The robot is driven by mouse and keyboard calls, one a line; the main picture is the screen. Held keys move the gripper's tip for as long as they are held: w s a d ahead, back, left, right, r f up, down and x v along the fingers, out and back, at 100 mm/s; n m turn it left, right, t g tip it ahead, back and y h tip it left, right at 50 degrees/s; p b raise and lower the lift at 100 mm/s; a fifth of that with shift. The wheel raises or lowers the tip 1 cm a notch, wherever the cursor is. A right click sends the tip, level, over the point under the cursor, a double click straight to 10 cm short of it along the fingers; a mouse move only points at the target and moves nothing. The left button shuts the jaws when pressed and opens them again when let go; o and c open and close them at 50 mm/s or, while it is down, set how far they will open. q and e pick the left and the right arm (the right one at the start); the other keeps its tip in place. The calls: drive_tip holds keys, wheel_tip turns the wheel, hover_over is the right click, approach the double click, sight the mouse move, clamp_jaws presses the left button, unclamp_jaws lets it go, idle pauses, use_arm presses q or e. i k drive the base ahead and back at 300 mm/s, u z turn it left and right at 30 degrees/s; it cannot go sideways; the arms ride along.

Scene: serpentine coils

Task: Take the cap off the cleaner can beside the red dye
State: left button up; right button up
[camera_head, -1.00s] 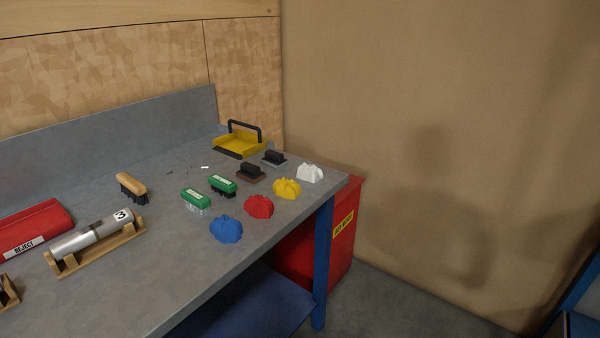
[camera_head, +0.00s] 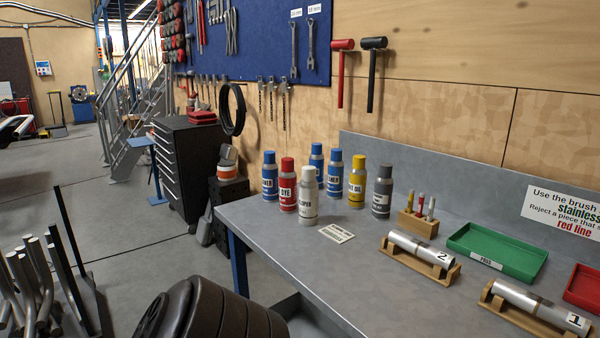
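A blue cleaner can (camera_head: 270,180) stands upright at the left end of the can group, directly left of the red dye can (camera_head: 288,186). A cap (camera_head: 269,157) sits on top of this cleaner can. Another blue can (camera_head: 334,176), with a label partly readable as cleaner, stands to the right of the dye can and behind the white developer can (camera_head: 307,198). A third blue can (camera_head: 317,161) stands at the back, its label mostly hidden. Neither of my grippers is in view.
A yellow oil can (camera_head: 357,184) and a grey can (camera_head: 382,194) stand to the right. A small card (camera_head: 337,233) lies in front. A wooden holder (camera_head: 418,222), tubes on stands and a green tray (camera_head: 497,250) fill the right side. The grey bench's (camera_head: 262,228) front left is clear.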

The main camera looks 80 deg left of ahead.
sight(269, 156)
drive_tip(key=u, duration=3.7)
drive_tip(key=i, duration=4.05)
drive_tip(key=z, duration=4.4)
